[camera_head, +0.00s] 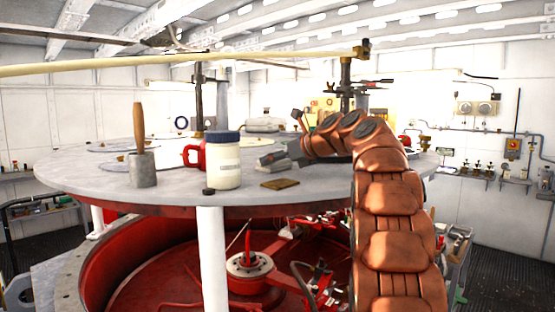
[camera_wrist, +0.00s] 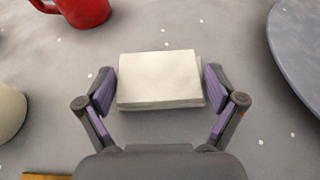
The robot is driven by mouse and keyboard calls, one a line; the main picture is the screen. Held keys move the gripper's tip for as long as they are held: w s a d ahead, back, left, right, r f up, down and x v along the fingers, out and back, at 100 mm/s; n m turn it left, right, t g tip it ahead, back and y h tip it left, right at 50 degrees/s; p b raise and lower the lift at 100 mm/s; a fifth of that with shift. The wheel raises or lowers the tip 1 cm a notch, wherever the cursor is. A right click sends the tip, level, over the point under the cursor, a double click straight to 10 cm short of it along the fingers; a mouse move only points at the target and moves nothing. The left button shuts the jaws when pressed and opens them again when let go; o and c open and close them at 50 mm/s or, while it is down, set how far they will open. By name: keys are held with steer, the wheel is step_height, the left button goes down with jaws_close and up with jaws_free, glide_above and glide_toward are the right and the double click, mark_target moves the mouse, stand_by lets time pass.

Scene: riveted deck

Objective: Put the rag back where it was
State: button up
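A pale, off-white folded cloth, which I take as the rag (camera_wrist: 158,80), lies flat and squared in the wrist view, with a second layer showing at its right edge. My gripper (camera_wrist: 160,88) has one finger at its left edge and one at its right edge. The fingers stand wide apart and look open around it; I see no clear pinch or crease.
The round grey table (camera_head: 105,178) also bears a red mug (camera_head: 195,154), a white jar with a blue lid (camera_head: 223,165), a metal pot with a wooden-handled tool (camera_head: 142,170) and a flat ochre piece (camera_head: 280,184). A grey disc (camera_wrist: 300,50) is right in the wrist view.

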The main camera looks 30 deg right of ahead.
steer(key=shift+o, duration=0.4)
steer(key=shift+r, duration=0.1)
steer(key=v, duration=1.2)
steer(key=shift+b, duration=0.35)
